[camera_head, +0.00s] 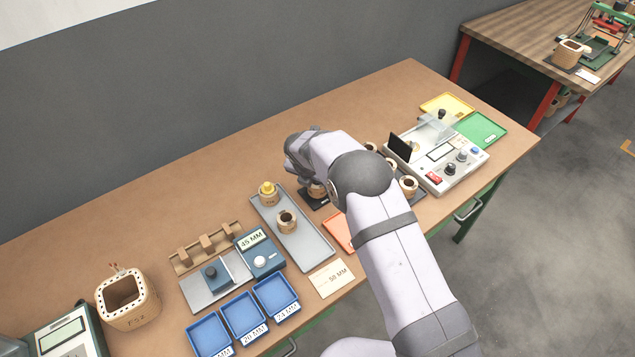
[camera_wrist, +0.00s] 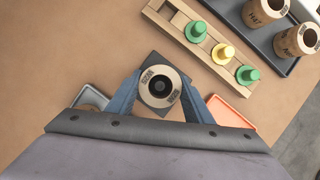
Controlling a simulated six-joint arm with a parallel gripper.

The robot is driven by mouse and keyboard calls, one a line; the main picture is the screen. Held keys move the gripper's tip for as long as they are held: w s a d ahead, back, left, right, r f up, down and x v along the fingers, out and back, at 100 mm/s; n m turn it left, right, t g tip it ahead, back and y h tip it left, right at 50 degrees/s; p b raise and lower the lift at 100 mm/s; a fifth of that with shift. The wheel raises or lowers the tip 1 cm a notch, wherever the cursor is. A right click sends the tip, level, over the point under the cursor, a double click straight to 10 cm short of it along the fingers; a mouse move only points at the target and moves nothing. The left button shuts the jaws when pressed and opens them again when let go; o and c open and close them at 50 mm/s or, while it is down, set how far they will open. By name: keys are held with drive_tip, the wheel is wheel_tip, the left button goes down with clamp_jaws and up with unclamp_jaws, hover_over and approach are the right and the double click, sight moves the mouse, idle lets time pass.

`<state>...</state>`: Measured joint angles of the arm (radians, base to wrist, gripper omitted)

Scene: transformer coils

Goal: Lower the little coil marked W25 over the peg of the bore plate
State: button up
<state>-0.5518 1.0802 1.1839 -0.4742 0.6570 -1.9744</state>
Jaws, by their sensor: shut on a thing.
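A small tan coil (camera_wrist: 174,77) with dark lettering on its top ring sits between the two blue fingers of my gripper (camera_wrist: 162,98) in the wrist view. In the head view the coil (camera_head: 317,189) and the dark plate (camera_head: 312,201) show partly behind my arm, which hides the fingers.
A grey tray (camera_head: 312,249) left of the plate holds a coil with a yellow plug (camera_head: 268,188) and a plain coil (camera_head: 286,221). An orange tray (camera_wrist: 229,113) lies close by. A wooden rack (camera_wrist: 168,17) holds green and yellow plugs. Coils (camera_wrist: 296,40) stand beyond it.

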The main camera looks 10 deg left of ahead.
drive_tip(key=shift+f, duration=0.15)
drive_tip(key=shift+f, duration=0.25)
drive_tip(key=o, duration=1.6)
drive_tip(key=shift+r, duration=0.15)
drive_tip(key=shift+r+p, duration=3.35)
drive_tip(key=shift+r, duration=1)
drive_tip(key=shift+d, duration=0.1)
